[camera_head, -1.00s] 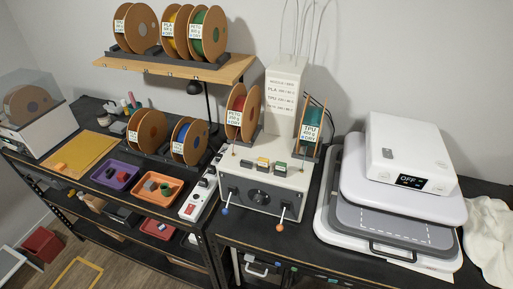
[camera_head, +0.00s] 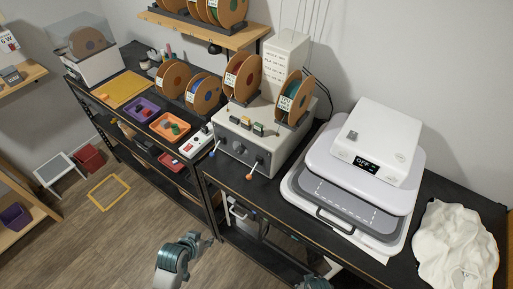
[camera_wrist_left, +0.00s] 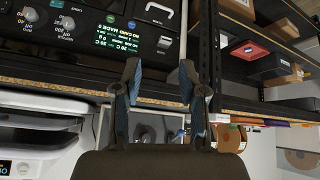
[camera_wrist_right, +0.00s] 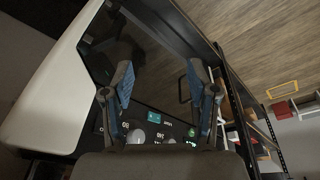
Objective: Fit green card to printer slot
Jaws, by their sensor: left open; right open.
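A small green card (camera_head: 258,129) sits on top of the grey box with levers (camera_head: 238,150), at the right end of a row beside a yellow card (camera_head: 246,124) and a red one (camera_head: 234,119). My left gripper (camera_head: 208,242) is open and empty, low in front of the black table. In the left wrist view its open fingers (camera_wrist_left: 160,85) point toward the shelving, with nothing between them. My right arm barely shows at the bottom of the head view. In the right wrist view the right fingers (camera_wrist_right: 160,82) are open and empty. I cannot make out the printer slot.
A white heat press (camera_head: 375,150) and a white cloth (camera_head: 455,245) are on the right. Spools, a purple tray (camera_head: 142,108) and an orange tray (camera_head: 170,127) stand left. The left wrist view shows a dark panel with knobs (camera_wrist_left: 65,25).

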